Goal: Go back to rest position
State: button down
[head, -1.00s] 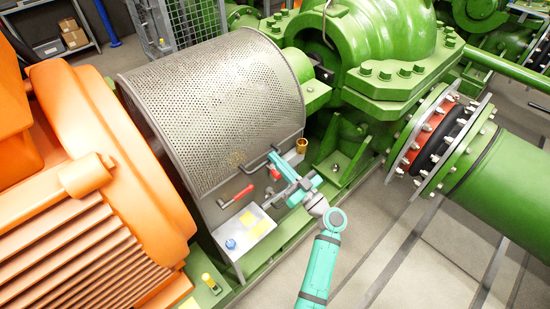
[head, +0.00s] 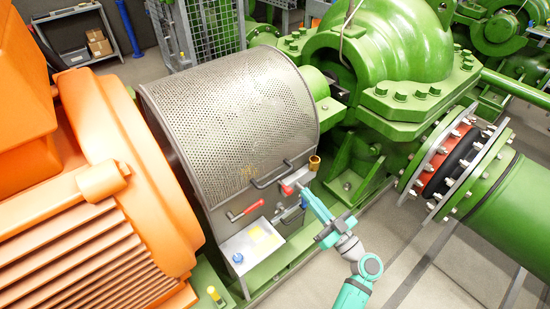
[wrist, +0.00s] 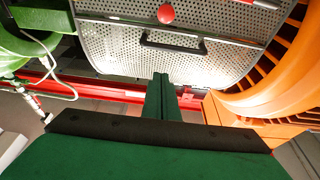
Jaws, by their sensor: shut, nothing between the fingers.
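My teal gripper (head: 306,194) is in front of the lower right side of the perforated guard (head: 230,110) in the head view. Its fingers are closed together and empty. They overlap the picture next to a red handle (head: 297,178); I cannot tell the exact gap. A second red handle (head: 245,211) lies to the left on the guard's lower edge. A dark bar handle (head: 270,176) sits between them. In the wrist view, the closed fingers (wrist: 161,98) point toward the guard (wrist: 110,40) and its dark handle (wrist: 172,46), with a red knob (wrist: 166,14) above.
The orange motor (head: 120,190) stands left of the guard and the green pump (head: 390,70) right. A small metal box (head: 250,245) with yellow label and blue knob is below the guard. A green pipe (head: 490,205) is at right.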

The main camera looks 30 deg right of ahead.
jog(key=s+a+f+m+g+h, duration=0.2)
jog(key=a+f+g, duration=0.1)
jog(key=a+f, duration=0.5)
jog(key=s+a+f+m+g+h, duration=0.25)
jog(key=a+f, duration=0.45)
jog(key=f, duration=0.4)
jog(key=s+a+f+g, duration=0.3)
jog(key=s+a, duration=0.2)
jog(key=s, duration=0.2)
jog(key=s+a+r+h, duration=0.25)
jog(key=s+a, duration=0.25)
jog(key=s, duration=0.4)
jog(key=s+a+r+n+t+y, duration=0.1)
jog(key=s+a+r, duration=0.2)
jog(key=r, duration=0.4)
jog(key=s+a+r+n+t+y, duration=0.1)
jog(key=s+a+r+t, duration=0.1)
jog(key=s+a+r, duration=0.2)
notch_tip(320, 180, up, 4)
jog(key=shift+s+a+f+y, duration=0.2)
jog(key=shift+s+a+y, duration=0.1)
jog(key=shift+s, duration=0.3)
